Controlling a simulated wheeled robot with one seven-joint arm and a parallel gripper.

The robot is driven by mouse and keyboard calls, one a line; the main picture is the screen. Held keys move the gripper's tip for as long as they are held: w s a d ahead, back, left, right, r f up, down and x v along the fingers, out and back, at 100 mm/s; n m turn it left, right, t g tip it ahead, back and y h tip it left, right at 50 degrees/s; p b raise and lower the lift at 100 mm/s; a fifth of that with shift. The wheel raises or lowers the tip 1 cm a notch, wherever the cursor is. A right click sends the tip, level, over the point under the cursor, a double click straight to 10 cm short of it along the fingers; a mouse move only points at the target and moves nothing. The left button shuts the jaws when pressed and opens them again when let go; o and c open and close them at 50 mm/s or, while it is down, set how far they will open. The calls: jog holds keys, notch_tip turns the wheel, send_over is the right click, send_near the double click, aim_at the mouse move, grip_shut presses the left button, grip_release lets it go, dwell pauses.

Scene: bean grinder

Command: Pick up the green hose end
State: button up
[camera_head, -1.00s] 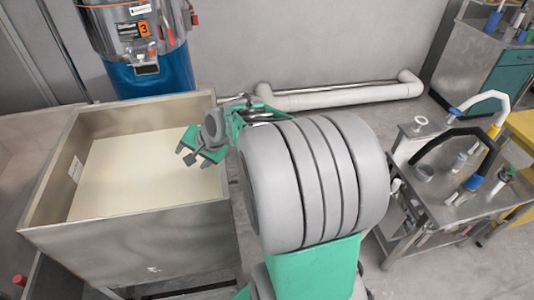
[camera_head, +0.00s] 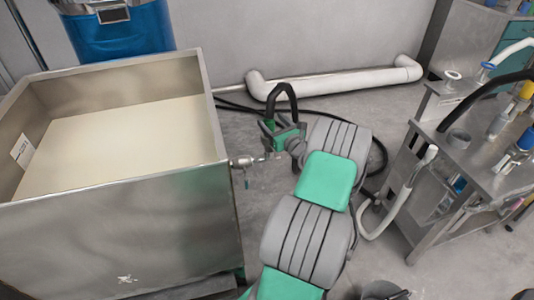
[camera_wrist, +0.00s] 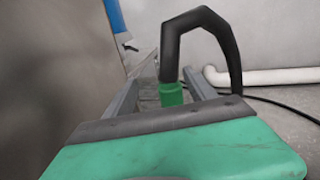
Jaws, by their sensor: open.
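The green hose end (camera_wrist: 171,94) shows in the wrist view, on a black hose (camera_wrist: 205,14) that arches up and over to the right. My gripper (camera_wrist: 160,90) is open, with one grey finger on each side of the green end. I cannot tell whether either finger touches it. In the head view my gripper (camera_head: 272,128) is low beside the steel bin's right side, and the black hose loop (camera_head: 284,90) rises just behind it. The green end is hard to tell from my green gripper there.
The large steel bin (camera_head: 120,225) stands left of my gripper, with a valve (camera_head: 243,163) on its side. A white pipe (camera_head: 335,85) runs along the wall. A steel cart (camera_head: 455,190) with hoses and bottles stands right. Black hose lies on the floor.

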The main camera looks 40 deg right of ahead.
aim_at(272, 127)
jog(key=shift+m, duration=0.4)
jog(key=f+b, duration=0.1)
jog(key=f, duration=0.1)
jog(key=d+f+b, duration=0.1)
jog(key=f, duration=0.1)
jog(key=shift+s+f, duration=0.2)
jog(key=shift+f, duration=0.1)
jog(key=b+x, duration=0.3)
jog(key=x, duration=0.4)
jog(key=shift+w+d, duration=0.15)
jog(key=shift+w, duration=0.2)
jog(key=shift+r+h, duration=0.1)
jog(key=shift+h, duration=0.2)
jog(key=shift+c, duration=0.6)
grip_shut()
jog(key=shift+r, duration=0.1)
